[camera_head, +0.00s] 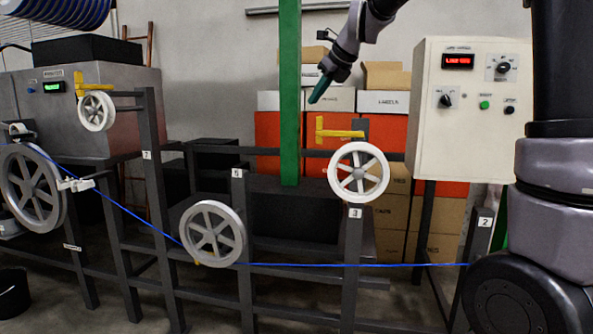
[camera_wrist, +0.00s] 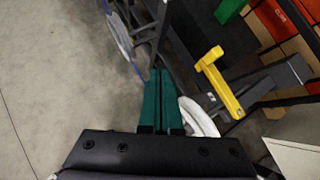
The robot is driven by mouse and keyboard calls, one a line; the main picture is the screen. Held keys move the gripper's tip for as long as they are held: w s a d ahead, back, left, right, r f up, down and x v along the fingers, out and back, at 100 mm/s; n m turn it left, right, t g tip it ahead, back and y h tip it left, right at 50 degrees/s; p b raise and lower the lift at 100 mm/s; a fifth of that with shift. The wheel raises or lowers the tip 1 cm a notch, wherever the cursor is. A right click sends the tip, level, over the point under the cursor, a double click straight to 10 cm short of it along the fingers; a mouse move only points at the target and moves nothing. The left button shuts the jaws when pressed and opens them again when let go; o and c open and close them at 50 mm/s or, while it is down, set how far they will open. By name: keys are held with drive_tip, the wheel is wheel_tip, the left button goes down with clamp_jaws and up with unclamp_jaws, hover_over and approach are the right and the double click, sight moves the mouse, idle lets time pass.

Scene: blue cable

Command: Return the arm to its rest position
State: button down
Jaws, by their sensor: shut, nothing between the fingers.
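My gripper (camera_head: 320,88) is high in the head view, right of the green post, with its teal fingers pointing down and left. In the wrist view the two teal fingers (camera_wrist: 161,102) lie side by side, shut and empty. In the head view my gripper appears above the white wheel (camera_head: 358,172) with the yellow bracket (camera_head: 339,133). The blue cable (camera_head: 310,265) runs from the large grey wheel at the left, under the lower middle wheel (camera_head: 212,234), then right toward my body. My gripper is apart from the cable.
A grey metal frame (camera_head: 153,170) carries the wheels. A green post (camera_head: 290,95) stands in the middle. A white control box (camera_head: 470,110) with a red display is at the right. Boxes (camera_head: 385,102) are stacked behind. Open floor (camera_wrist: 50,80) shows at left in the wrist view.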

drive_tip(key=s+d+f+n+h, duration=0.1)
drive_tip(key=s+d+f+n, duration=0.2)
drive_tip(key=s+d+n, duration=0.2)
drive_tip(key=s+d+f+n+h, duration=0.1)
drive_tip(key=s+d+f+n, duration=0.1)
drive_tip(key=s+d+n, duration=0.4)
drive_tip(key=s+d+f+n+h, duration=0.1)
drive_tip(key=s+d+f+n, duration=0.2)
drive_tip(key=s+n, duration=0.9)
drive_tip(key=s+d, duration=0.3)
drive_tip(key=s, duration=0.3)
drive_tip(key=shift+s+d+f+n, duration=0.25)
drive_tip(key=shift+s+f+n, duration=0.05)
drive_tip(key=shift+s, duration=0.05)
